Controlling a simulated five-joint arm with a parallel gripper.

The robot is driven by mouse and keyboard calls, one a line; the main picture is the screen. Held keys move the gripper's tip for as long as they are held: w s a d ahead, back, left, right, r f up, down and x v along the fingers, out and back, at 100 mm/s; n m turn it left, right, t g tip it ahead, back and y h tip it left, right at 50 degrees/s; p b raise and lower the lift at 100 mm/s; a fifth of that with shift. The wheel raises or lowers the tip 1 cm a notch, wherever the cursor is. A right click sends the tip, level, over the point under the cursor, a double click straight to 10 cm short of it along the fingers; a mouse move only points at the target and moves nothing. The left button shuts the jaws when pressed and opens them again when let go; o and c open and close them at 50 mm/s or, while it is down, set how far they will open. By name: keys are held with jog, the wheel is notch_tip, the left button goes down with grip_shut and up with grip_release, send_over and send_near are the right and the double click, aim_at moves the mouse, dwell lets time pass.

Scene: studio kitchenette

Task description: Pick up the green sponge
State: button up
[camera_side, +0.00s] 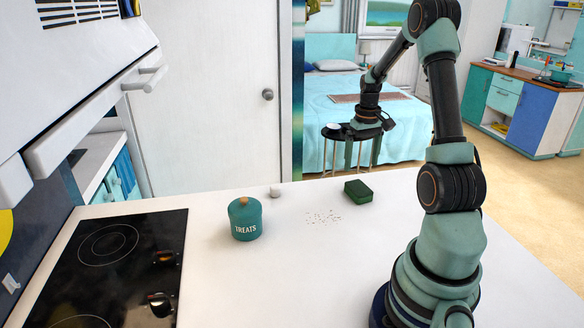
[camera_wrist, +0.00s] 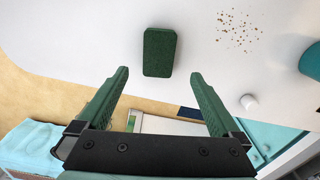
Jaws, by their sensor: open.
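The green sponge (camera_side: 358,190) lies flat on the white counter near its far edge in the side view. In the wrist view the sponge (camera_wrist: 159,52) shows whole, as a dark green block beyond the fingertips and roughly centred between their lines. My gripper (camera_side: 361,163) is above the counter at the sponge, with its fingers pointing down. In the wrist view my gripper (camera_wrist: 158,74) is open and empty, its two green fingers spread wider than the sponge. The fingers do not touch the sponge.
A teal treats jar (camera_side: 245,220) stands left of the sponge. A small white object (camera_side: 275,191) sits behind the jar. Crumbs (camera_side: 323,217) are scattered between jar and sponge. A black cooktop (camera_side: 110,270) fills the left side. The counter (camera_side: 290,280) in front is clear.

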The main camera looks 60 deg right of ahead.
aim_at(359, 187)
notch_tip(359, 187, down, 10)
jog(key=shift+s+r, duration=0.1)
jog(key=shift+r, duration=0.15)
jog(key=c, duration=1.3)
